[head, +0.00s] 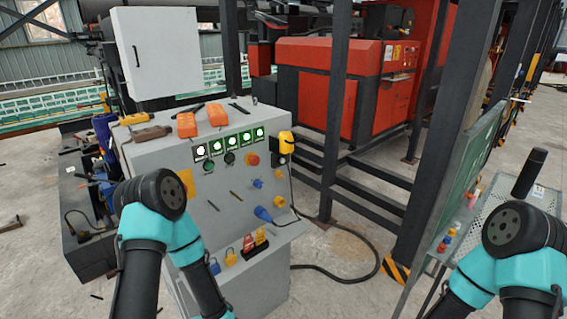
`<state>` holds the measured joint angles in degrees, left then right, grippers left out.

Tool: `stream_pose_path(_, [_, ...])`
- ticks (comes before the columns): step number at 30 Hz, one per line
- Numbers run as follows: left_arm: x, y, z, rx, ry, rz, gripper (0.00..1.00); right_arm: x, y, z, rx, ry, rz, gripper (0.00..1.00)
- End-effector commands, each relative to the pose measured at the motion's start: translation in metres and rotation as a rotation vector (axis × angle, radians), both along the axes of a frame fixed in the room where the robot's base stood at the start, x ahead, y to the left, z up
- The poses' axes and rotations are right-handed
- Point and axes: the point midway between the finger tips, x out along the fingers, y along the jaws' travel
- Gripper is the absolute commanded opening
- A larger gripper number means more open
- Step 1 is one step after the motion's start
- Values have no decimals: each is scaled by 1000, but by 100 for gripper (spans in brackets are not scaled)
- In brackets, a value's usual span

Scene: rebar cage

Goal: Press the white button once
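The grey control cabinet (170,165) stands left of centre, its sloped front panel facing me. Along the panel's top is a row of dark green squares with pale round faces (231,142). Under it sit small dark round controls (229,158) and a red-orange knob (251,159). I cannot tell which small control is the white button. My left arm's black and teal elbow shows in front of the cabinet's left part and covers some of it. My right arm's elbow shows at the lower right, away from the cabinet. Neither gripper is in view.
Orange boxes (217,115) lie on the cabinet top. A yellow device (287,141) hangs at its right edge; blue and yellow plugs (263,213) stick out below. Padlocks (230,257) are low on the front. A black cable crosses the floor. Dark posts and a green board (470,180) stand right.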

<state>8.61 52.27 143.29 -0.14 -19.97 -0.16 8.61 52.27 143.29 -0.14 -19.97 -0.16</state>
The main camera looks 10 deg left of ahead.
Motion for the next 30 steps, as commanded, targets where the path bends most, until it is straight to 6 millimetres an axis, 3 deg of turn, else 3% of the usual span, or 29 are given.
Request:
stream_pose_path(14, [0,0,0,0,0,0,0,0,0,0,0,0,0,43])
stream_pose_path(30, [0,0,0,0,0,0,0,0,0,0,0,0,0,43])
